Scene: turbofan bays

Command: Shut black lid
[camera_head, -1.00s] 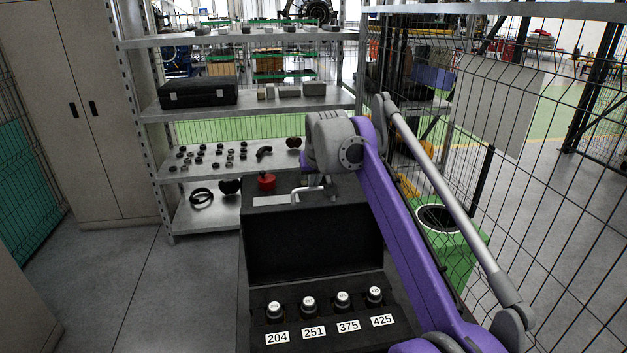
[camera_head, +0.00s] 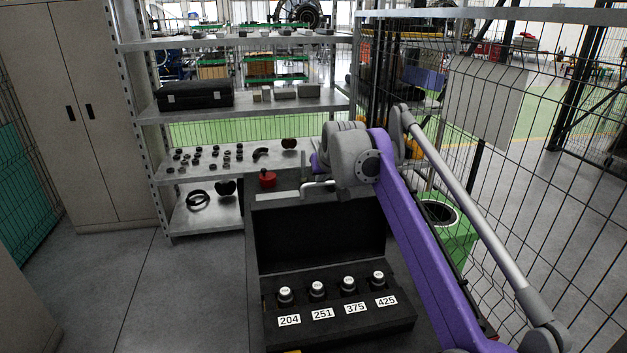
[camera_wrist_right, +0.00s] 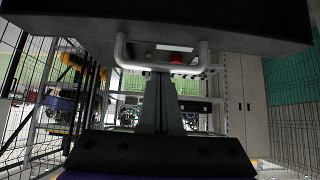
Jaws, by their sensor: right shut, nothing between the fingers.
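The open black case (camera_head: 340,310) stands on a dark surface in the lower middle of the head view. Its black lid (camera_head: 320,235) stands up at the back of the case, inner face towards me. A pale bent handle (camera_head: 318,186) shows at the lid's top edge. My right gripper is behind the top of the lid, its fingertips not clear in the head view. In the right wrist view its fingers (camera_wrist_right: 161,76) are together and empty, close to the handle (camera_wrist_right: 120,48); whether they touch it I cannot tell. My left gripper is not in view.
Several capped round pieces (camera_head: 317,289) stand in the case behind number labels. A red button (camera_head: 267,180) is behind the lid. Metal shelves (camera_head: 200,175) stand behind, a wire fence (camera_head: 500,190) and green bin (camera_head: 460,240) at right. The floor at left is clear.

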